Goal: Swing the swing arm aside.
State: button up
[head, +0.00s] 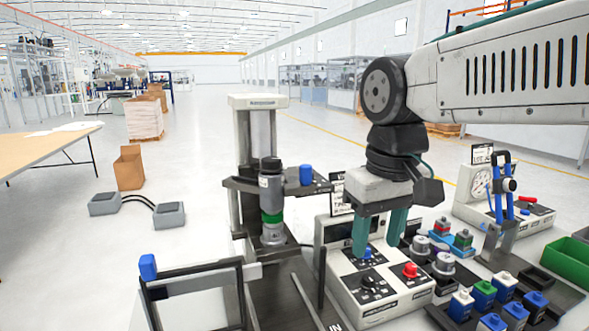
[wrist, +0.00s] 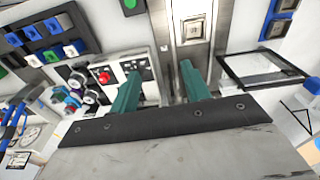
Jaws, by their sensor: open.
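My gripper (head: 379,238) has two green fingers, apart and empty, pointing down. In the head view it appears in front of or above a control box with a red button. It also shows in the wrist view (wrist: 161,80), with nothing between the fingers. Left of it in the head view, a dark horizontal arm with a blue knob (head: 306,175) is at the press column, beside a grey cylinder with a green band (head: 271,200). At front left is a black open frame (head: 200,270) with a blue knob. I cannot tell for certain which is the swing arm.
The control box (head: 380,290) with its red button (head: 410,270) also shows in the wrist view (wrist: 128,66). Several coloured blocks (head: 485,292) and a green bin (head: 568,262) are at the right. A gauge unit (head: 480,190) stands behind.

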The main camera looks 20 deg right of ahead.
jog(key=w+r, duration=0.6)
jog(key=w, duration=0.3)
notch_tip(320, 180, up, 5)
jog(key=n+g, duration=0.1)
send_over(307, 166)
jog(key=shift+w+f, duration=0.1)
jog(key=shift+w, duration=0.05)
jog(key=shift+a+f, duration=0.1)
jog(key=shift+f, duration=0.3)
notch_tip(307, 166, down, 7)
jog(key=shift+r, duration=0.15)
grip_shut()
